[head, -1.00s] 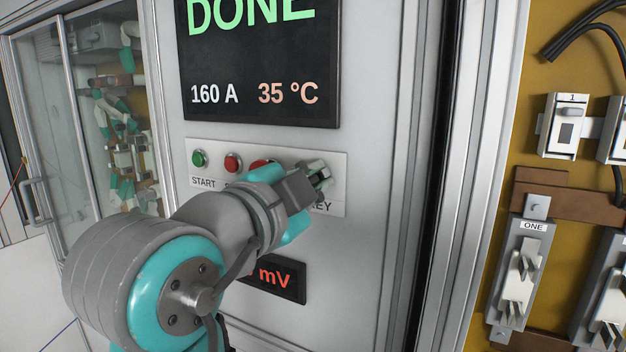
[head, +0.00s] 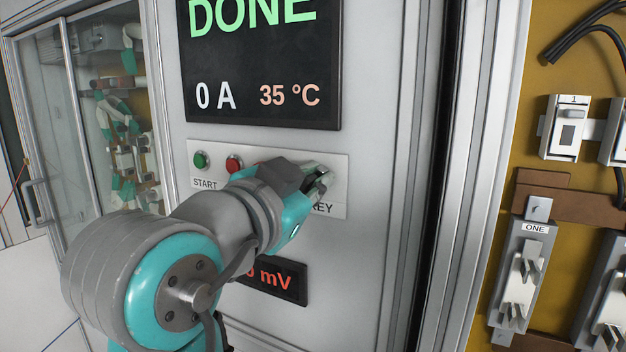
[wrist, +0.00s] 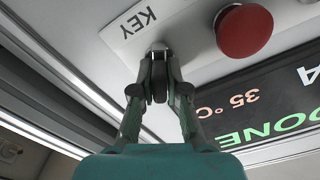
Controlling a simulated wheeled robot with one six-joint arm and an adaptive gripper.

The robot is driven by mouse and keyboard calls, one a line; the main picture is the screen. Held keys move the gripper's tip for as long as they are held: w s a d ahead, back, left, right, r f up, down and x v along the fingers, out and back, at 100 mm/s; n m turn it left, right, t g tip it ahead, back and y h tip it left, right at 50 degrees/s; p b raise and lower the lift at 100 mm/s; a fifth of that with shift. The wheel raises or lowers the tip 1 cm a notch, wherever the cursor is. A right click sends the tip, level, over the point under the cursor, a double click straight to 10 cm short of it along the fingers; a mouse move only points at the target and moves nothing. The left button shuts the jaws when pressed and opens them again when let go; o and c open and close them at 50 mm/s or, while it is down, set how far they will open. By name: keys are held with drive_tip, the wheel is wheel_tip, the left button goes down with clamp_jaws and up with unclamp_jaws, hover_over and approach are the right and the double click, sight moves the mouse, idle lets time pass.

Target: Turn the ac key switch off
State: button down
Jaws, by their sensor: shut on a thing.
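The AC key switch (wrist: 158,47) is on the white button panel, by the label ending in "KEY". My gripper (wrist: 158,88) is shut on its dark key in the wrist view, with a finger on each side. In the head view my gripper (head: 318,183) reaches the right end of the panel (head: 338,170) and hides most of the switch. The display (head: 262,70) above reads "DONE", "0 A" and "35 °C".
A green START button (head: 200,160) and a red button (head: 234,163) sit left on the panel. A red mushroom button (wrist: 244,30) is beside the key. A small mV display (head: 280,280) is below, partly hidden by my arm. Fuse holders (head: 522,272) stand at the right.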

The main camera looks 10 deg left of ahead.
drive_tip(key=shift+a+n, duration=0.2)
drive_tip(key=shift+n, duration=2.8)
drive_tip(key=c, duration=1.2)
unclamp_jaws()
drive_tip(key=v, duration=1.2)
